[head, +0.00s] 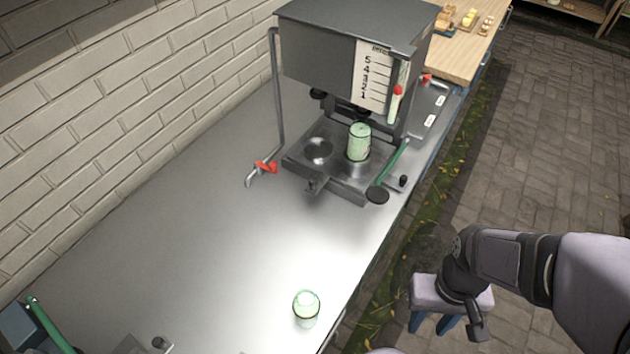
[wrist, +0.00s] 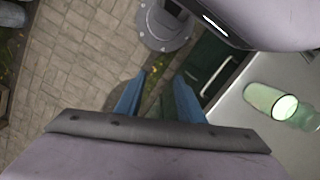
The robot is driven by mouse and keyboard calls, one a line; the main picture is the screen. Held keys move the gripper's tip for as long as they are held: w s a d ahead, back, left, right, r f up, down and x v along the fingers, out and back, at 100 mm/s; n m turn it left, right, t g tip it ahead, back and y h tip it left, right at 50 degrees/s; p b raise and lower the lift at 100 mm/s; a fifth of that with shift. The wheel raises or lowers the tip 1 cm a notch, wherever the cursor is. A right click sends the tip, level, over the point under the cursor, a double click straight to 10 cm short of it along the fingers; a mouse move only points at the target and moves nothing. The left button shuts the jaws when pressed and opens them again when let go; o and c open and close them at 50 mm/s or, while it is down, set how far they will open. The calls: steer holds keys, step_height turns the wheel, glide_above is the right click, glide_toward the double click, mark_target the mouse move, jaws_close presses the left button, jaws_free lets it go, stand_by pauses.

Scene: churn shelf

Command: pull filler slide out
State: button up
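The filler (head: 345,50) is a grey box-shaped machine on the metal counter, with a numbered white scale on its front. Its slide (head: 335,185) is a flat metal plate low at the front, with round recesses and a small block at its front edge. A pale green jar (head: 358,142) stands upright on the slide's right side. My gripper (head: 448,322) is open and empty, off the counter's right edge above the paving, well apart from the slide. Its blue fingers (wrist: 161,78) stand apart in the wrist view, with nothing between them. The slide is not in the wrist view.
A second green jar (head: 306,308) stands on the counter's near part and shows in the wrist view (wrist: 268,102). A green lever (head: 393,168) is right of the slide. A red-handled tap (head: 262,170) is left of it. A brick wall (head: 120,110) borders the left. The counter's middle is clear.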

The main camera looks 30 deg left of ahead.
steer(key=w+a+f+n+b, duration=0.1)
steer(key=w+a+n, duration=0.1)
steer(key=a, duration=0.6)
steer(key=w+a+f+n+t+b, duration=0.1)
steer(key=w+a+n, duration=0.1)
steer(key=a, duration=0.6)
steer(key=w+a+f+n+t+y+b, duration=0.1)
steer(key=w+a, duration=0.1)
steer(key=a, duration=0.6)
steer(key=shift+w+a+f+n, duration=0.2)
steer(key=shift+w+f+n, duration=0.15)
steer(key=shift+n, duration=0.05)
steer(key=w+a+r+t+y, duration=0.1)
steer(key=w+a+r, duration=0.35)
steer(key=a, duration=0.25)
steer(key=m+t+y, duration=0.1)
steer(key=t+y, duration=0.1)
glide_toward(312, 180)
steer(key=shift+w+a+f+m, duration=0.15)
steer(key=shift+w+f+m, duration=0.25)
steer(key=shift+f, duration=0.1)
steer(key=shift+p+x, duration=1.3)
steer(key=shift+x, duration=2.25)
steer(key=shift+s, duration=0.15)
jaws_close()
